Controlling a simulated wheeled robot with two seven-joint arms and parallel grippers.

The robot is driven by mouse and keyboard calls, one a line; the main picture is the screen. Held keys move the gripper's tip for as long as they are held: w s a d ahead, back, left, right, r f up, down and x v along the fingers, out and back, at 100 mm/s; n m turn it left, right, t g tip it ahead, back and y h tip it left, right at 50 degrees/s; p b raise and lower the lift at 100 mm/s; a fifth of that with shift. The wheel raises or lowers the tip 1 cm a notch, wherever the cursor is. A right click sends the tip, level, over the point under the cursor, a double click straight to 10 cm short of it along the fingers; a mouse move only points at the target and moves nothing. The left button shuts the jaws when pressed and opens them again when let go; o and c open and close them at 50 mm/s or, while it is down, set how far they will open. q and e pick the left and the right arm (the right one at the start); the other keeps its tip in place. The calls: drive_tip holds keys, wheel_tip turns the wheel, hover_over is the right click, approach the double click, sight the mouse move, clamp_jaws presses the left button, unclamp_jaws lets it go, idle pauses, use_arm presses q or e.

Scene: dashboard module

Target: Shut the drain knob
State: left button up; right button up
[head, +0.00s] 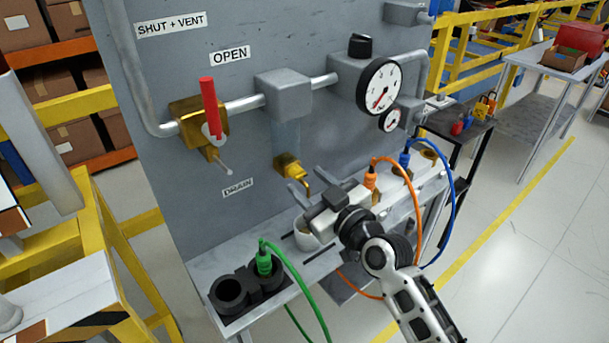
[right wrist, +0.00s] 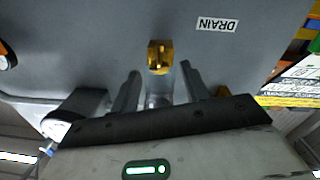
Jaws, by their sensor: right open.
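A grey upright panel (head: 330,140) carries the DRAIN label (head: 238,187). A brass fitting with a bent spout (head: 288,163) sticks out to the right of the label. It also shows in the right wrist view (right wrist: 160,57), where the label (right wrist: 217,25) appears upside down. I cannot tell for sure whether this fitting carries the drain knob or whether its knob is turned. My right gripper (head: 299,190) is open, just below and in front of this fitting. In the right wrist view the two fingers (right wrist: 160,72) stand apart on either side of its line. My left gripper is not in view.
A brass valve (head: 187,112) with an upright red lever (head: 209,105) is above, near the OPEN sign (head: 230,54). Two gauges (head: 379,86) are at the right. Green (head: 300,289), orange and blue hoses loop close to my right arm. Black holders (head: 232,291) stand on the ledge.

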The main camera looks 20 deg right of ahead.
drive_tip(key=shift+x, duration=1.15)
drive_tip(key=c, duration=1)
